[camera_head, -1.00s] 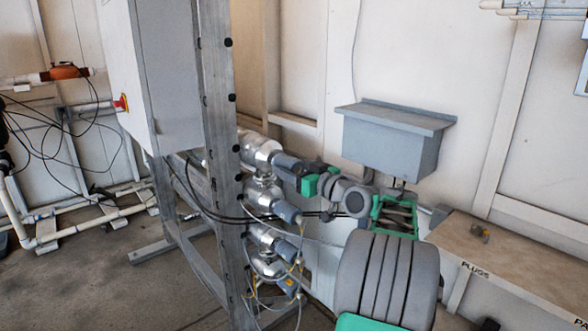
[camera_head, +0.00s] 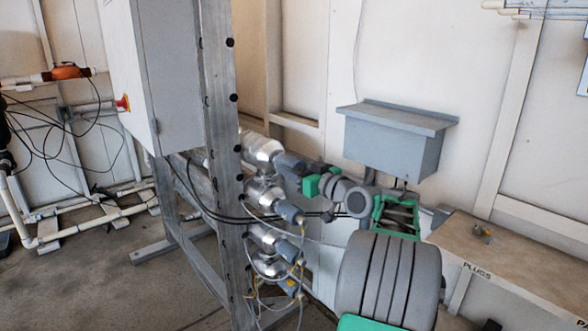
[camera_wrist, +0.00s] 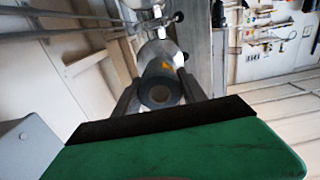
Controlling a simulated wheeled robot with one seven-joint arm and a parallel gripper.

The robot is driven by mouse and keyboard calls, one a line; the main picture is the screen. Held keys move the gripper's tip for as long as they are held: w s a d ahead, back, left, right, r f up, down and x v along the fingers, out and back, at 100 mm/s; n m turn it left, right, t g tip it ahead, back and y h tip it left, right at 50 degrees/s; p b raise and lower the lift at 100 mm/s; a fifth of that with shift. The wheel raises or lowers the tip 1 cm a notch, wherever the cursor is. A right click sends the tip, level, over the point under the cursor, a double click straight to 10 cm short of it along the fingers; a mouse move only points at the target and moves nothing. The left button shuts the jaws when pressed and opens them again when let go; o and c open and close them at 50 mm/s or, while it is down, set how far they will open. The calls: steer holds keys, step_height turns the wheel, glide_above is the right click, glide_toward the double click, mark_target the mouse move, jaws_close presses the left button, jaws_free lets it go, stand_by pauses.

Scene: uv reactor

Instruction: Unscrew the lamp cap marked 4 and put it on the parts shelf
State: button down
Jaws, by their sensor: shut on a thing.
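My gripper (camera_head: 300,172) is shut on the dark grey cap (camera_head: 288,163) of the topmost silver lamp housing in view. In the wrist view the round cap end (camera_wrist: 160,94) sits between both fingers, in line with the metal housing behind it. No number is readable on it. More grey caps show below, on the middle (camera_head: 292,213) and lower (camera_head: 284,245) housings. At the right is a tan-topped shelf (camera_head: 510,262) marked "PLUGS", with a second label cut off at the picture edge.
A steel post (camera_head: 222,130) and a grey cabinet (camera_head: 165,75) stand left of the lamps. Cables loop around the lower caps. A grey wall box (camera_head: 392,140) hangs behind my arm. A small metal item (camera_head: 482,232) lies on the shelf; much of its top is bare.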

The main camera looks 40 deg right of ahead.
steer(key=shift+f+n+b, duration=0.15)
steer(key=shift+n+b, duration=2.05)
steer(key=shift+b, duration=1.6)
steer(key=shift+n+b, duration=0.4)
steer(key=shift+n+b, duration=0.7)
steer(key=shift+b, duration=0.45)
steer(key=shift+n+b, duration=0.4)
steer(key=shift+n, duration=1.4)
steer(key=s, duration=1)
